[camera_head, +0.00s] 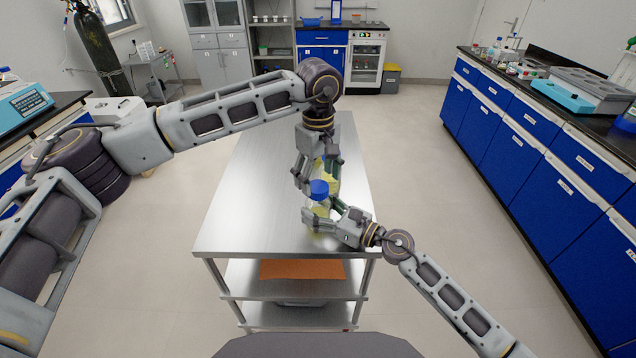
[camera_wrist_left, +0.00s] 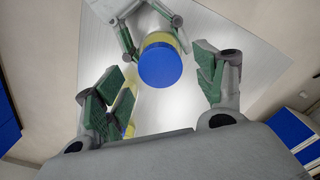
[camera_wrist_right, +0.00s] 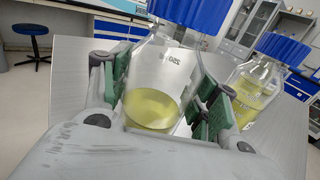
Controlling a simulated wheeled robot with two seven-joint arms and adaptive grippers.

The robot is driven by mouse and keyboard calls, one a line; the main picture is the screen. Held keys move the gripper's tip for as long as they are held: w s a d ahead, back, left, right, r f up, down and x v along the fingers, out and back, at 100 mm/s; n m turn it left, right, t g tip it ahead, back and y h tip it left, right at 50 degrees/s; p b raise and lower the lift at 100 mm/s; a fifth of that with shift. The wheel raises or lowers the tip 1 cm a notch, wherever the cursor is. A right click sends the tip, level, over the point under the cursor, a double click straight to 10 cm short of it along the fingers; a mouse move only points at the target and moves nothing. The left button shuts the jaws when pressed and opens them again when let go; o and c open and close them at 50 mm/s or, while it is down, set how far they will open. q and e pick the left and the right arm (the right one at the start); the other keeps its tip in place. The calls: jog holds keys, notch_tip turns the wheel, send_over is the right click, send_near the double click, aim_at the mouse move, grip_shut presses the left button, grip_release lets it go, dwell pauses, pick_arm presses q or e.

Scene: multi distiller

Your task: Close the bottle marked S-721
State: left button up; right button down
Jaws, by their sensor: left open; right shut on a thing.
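A clear bottle (camera_wrist_right: 150,85) with yellow liquid stands on the metal table, with a blue cap (camera_head: 319,188) at its top; the cap also shows in the left wrist view (camera_wrist_left: 160,66). My right gripper (camera_head: 322,210) is shut around the bottle's body. My left gripper (camera_head: 317,179) is open above the cap, its fingers on either side and apart from it in the left wrist view. A second bottle (camera_wrist_right: 250,88) with yellow liquid and a blue cap (camera_wrist_right: 284,48) stands beside the first. I cannot read S-721 on either bottle. Whether the held bottle's cap is tight cannot be told.
The metal table (camera_head: 250,205) is mostly bare around the bottles. An orange sheet (camera_head: 301,269) lies on the shelf below. A blue-fronted counter (camera_head: 545,150) with equipment runs along the right, and another stands at the left.

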pick_arm(q)
notch_tip(320, 180, up, 9)
dwell(0.5)
pick_arm(e)
jog(key=shift+c, duration=1.7)
grip_release()
jog(key=shift+s+d, duration=0.1)
jog(key=shift+v, duration=5.9)
pick_arm(q)
jog(key=shift+d, duration=0.1)
pick_arm(e)
jog(key=shift+d, duration=0.1)
